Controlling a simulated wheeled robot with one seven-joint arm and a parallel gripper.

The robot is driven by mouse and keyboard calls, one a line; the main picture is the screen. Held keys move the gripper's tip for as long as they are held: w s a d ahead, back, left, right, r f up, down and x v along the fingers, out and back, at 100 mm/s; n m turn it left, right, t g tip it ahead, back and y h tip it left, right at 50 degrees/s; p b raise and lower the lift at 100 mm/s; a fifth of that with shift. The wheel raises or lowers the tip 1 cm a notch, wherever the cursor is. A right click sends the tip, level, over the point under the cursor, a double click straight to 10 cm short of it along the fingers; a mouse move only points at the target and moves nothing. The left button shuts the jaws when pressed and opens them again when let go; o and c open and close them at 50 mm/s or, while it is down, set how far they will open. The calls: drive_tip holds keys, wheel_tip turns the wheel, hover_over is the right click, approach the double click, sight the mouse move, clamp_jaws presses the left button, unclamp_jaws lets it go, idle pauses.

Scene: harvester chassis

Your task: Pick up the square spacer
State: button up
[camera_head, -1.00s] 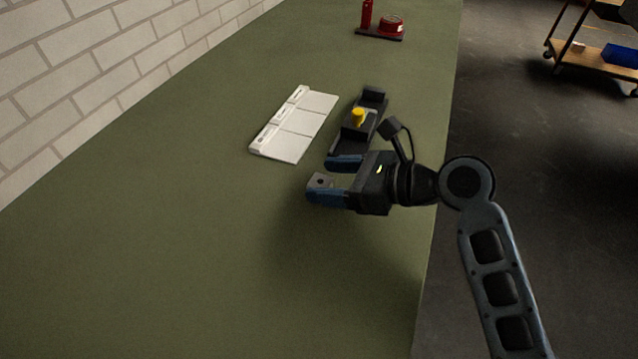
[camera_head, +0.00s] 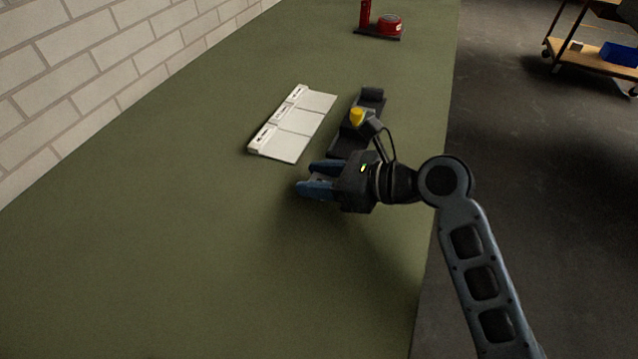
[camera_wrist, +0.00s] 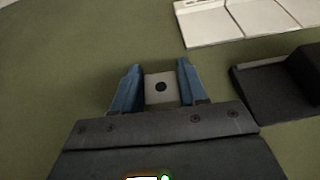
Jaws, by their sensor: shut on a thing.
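In the head view my gripper (camera_head: 308,178) is low over the green bench, and the fingers hide nearly all of the spacer. I cannot tell whether the spacer still touches the bench.
A white three-panel tray (camera_head: 297,122) and a black holder (camera_head: 345,143) with a yellow knob (camera_head: 357,117) lie just beyond my gripper. Red items (camera_head: 388,25) stand on a dark base at the far end. The bench's left and near areas are clear.

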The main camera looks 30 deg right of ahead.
drive_tip(key=shift+c, duration=0.6)
